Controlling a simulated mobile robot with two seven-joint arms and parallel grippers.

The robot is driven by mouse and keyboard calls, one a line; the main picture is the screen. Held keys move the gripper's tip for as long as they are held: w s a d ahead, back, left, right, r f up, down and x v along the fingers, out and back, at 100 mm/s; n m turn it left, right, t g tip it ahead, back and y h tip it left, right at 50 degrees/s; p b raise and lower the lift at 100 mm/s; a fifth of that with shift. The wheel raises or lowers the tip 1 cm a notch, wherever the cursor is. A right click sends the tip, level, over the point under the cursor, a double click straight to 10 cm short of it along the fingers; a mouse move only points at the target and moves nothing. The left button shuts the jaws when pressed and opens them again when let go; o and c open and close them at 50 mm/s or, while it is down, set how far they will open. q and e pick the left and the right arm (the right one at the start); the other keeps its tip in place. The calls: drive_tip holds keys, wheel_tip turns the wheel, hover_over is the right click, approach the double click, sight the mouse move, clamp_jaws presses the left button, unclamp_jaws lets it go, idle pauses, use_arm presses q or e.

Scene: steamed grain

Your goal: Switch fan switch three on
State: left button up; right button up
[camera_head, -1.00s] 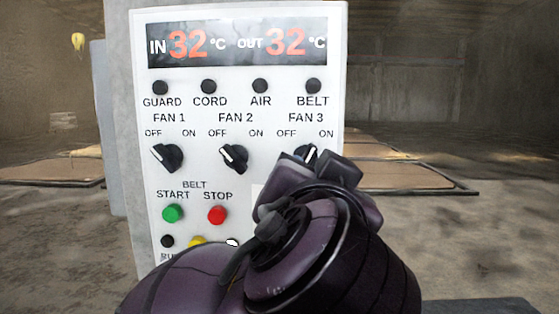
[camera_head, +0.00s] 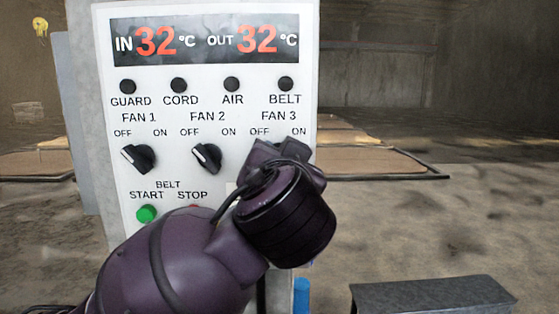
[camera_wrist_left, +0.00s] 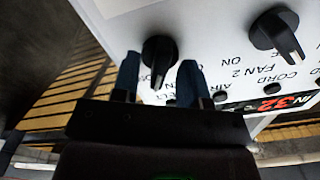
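The white control panel (camera_head: 215,100) stands in front of me with three black fan knobs. Fan 1's knob (camera_head: 138,158) and Fan 2's knob (camera_head: 207,157) point to the upper left, toward OFF. My left gripper (camera_head: 290,152) is at the Fan 3 knob and largely hides it in the head view. In the left wrist view the Fan 3 knob (camera_wrist_left: 158,52) is between the open fingers (camera_wrist_left: 159,75), with small gaps showing at its sides. Its white mark points down there, at a different angle from Fan 2's knob (camera_wrist_left: 276,32). My right gripper is not in view.
A dark grey box-like object (camera_head: 432,292) is at the lower right.

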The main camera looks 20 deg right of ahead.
use_arm(q)
clamp_jaws()
drive_tip(key=m+b, duration=0.1)
drive_tip(key=m, duration=0.1)
drive_tip(key=shift+m, duration=0.4)
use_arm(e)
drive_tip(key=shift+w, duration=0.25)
use_arm(q)
unclamp_jaws()
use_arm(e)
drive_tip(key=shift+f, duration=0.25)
